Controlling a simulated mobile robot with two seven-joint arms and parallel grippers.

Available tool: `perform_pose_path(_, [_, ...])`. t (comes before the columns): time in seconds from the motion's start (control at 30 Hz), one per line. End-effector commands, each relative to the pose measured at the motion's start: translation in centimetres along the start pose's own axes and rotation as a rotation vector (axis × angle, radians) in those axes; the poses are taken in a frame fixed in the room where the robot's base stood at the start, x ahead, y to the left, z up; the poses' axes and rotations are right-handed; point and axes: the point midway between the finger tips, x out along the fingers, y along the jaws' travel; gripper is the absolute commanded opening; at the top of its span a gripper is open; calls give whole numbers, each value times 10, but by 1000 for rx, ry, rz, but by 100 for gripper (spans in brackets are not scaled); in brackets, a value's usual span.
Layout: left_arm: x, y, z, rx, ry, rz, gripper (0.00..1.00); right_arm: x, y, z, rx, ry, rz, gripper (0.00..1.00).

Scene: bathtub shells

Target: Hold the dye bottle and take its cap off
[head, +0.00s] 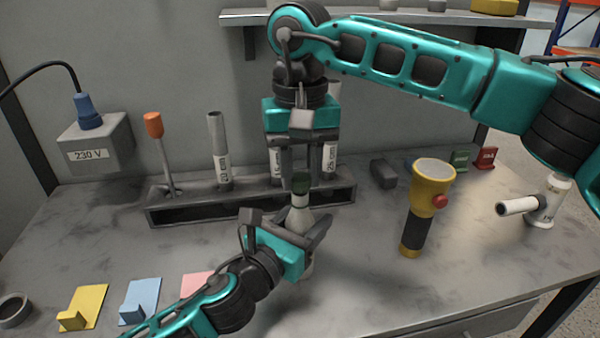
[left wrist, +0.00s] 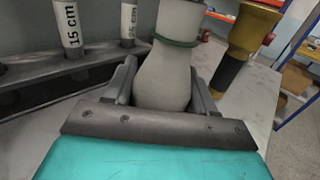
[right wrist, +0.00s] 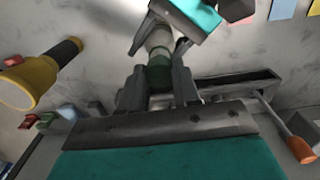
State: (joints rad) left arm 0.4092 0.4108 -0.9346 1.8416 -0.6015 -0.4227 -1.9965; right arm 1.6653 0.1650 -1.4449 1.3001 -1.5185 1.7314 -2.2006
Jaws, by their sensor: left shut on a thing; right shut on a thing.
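The dye bottle (head: 297,216) is pale and round-bodied with a thin green ring at its neck; it stands roughly upright above the bench. My left gripper (head: 290,232) is shut on its body; the left wrist view shows the bottle (left wrist: 166,75) between both fingers. The dark green cap (head: 301,182) sits at the top of the bottle's neck. My right gripper (head: 298,170) comes from above and is shut on the cap; the right wrist view shows the cap (right wrist: 158,76) between its fingers. I cannot tell whether the cap is loosened.
A grey rack (head: 250,207) with labelled tubes and an orange-handled tool stands close behind the bottle. A yellow flashlight (head: 429,190) stands to the right, and a white pipe fitting (head: 540,207) beyond it. Coloured cards lie front left. The front right bench is clear.

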Motion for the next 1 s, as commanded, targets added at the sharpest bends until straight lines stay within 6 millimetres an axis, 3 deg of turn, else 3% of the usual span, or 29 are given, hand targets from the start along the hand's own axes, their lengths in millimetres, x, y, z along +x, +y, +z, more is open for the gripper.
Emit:
perform_pose_path(0.3, [0,0,0,0,1,0,0,-2,0,0,0,1,0,0])
perform_pose_path(0.63, [0,0,0,0,1,0,0,-38,0,0,0,2,0,0])
perform_pose_path(0.87, [0,0,0,0,1,0,0,-40,0,0,-1,0,0,0])
perform_pose_path(0.9, [0,0,0,0,1,0,59,-40,0,0,0,0,0,0])
perform_pose_path(1.0, [0,0,0,0,1,0,68,-40,0,0,0,0,0,0])
